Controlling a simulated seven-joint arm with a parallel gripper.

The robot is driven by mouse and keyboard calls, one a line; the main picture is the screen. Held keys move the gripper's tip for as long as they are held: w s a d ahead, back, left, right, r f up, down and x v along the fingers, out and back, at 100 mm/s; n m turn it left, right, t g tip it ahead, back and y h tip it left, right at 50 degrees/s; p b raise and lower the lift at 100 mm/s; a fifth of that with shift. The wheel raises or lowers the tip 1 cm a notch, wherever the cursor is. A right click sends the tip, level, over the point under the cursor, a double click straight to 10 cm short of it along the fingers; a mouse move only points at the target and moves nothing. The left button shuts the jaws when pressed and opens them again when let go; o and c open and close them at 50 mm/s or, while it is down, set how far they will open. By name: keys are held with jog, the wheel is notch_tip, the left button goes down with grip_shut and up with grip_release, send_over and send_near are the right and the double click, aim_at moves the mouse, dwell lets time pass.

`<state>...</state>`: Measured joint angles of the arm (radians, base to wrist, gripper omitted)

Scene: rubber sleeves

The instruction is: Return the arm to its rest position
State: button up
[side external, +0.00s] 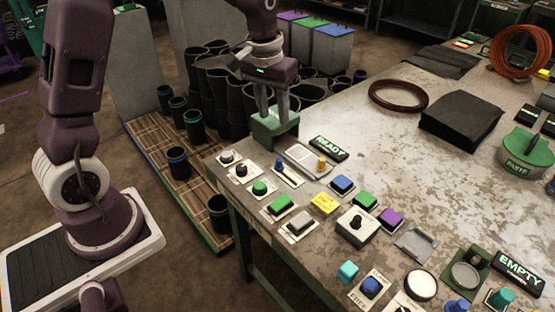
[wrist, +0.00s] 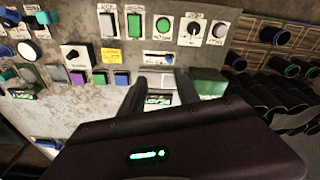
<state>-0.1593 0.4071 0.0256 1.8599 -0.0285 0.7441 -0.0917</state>
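My gripper (side external: 271,112) hangs fingers-down over the near left end of the worn metal table (side external: 345,140). In the side view its fingertips overlap a green block (side external: 275,129) at the table edge; I cannot tell there whether they touch it. In the wrist view my gripper (wrist: 160,90) has its two fingers spread with a clear gap and nothing held between them. The green block (wrist: 209,82) is just right of the right finger there. The READY sign (side external: 328,148) shows on the table; the wrist view shows it beyond the gap, partly hidden.
Buttons, knobs and a small tray (side external: 305,159) crowd the table's near side. Black rubber sleeves (side external: 215,95) stand behind the gripper, several on a wooden pallet (side external: 150,130). A black mat stack (side external: 460,122) and brown ring (side external: 398,96) lie farther right.

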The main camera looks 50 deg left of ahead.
jog(key=s+d+r+m+t, duration=0.15)
jog(key=s+d+r, duration=0.25)
jog(key=s+r, duration=0.6)
jog(key=s+d+r+m+t, duration=0.1)
jog(key=s+d+m+t, duration=0.1)
jog(key=s, duration=1.3)
jog(key=shift+d+t, duration=0.35)
jog(key=shift+d, duration=0.05)
